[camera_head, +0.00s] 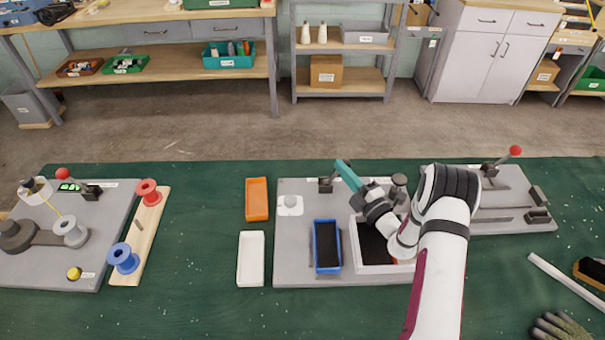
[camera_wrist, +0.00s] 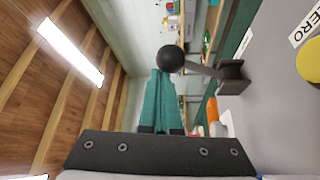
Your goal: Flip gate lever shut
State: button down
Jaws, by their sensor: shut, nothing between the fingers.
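My gripper (camera_head: 342,164) has teal fingers held together with nothing between them, above the back of the middle grey panel (camera_head: 300,263). A lever with a black ball knob (camera_wrist: 171,58) and grey rod stands out from a dark bracket (camera_wrist: 232,77) in the wrist view. The knob is at my fingertips (camera_wrist: 165,76); I cannot tell if they touch. In the head view a dark bracket (camera_head: 326,185) sits just left of my fingers, and the knob is not clearly seen there. I cannot read a gate label on it.
The middle panel carries a blue tray (camera_head: 316,246) and a white bin (camera_head: 358,262), partly behind my arm. Red-knobbed levers stand on the left panel (camera_head: 63,174) and right panel (camera_head: 515,150). An orange tray (camera_head: 257,183) and a white tray (camera_head: 243,258) lie left of the middle panel.

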jog(key=shift+r, duration=0.1)
dwell(0.3)
jog(key=s, duration=0.9)
jog(key=shift+s+d+f, duration=0.2)
jog(key=shift+d+f, duration=0.25)
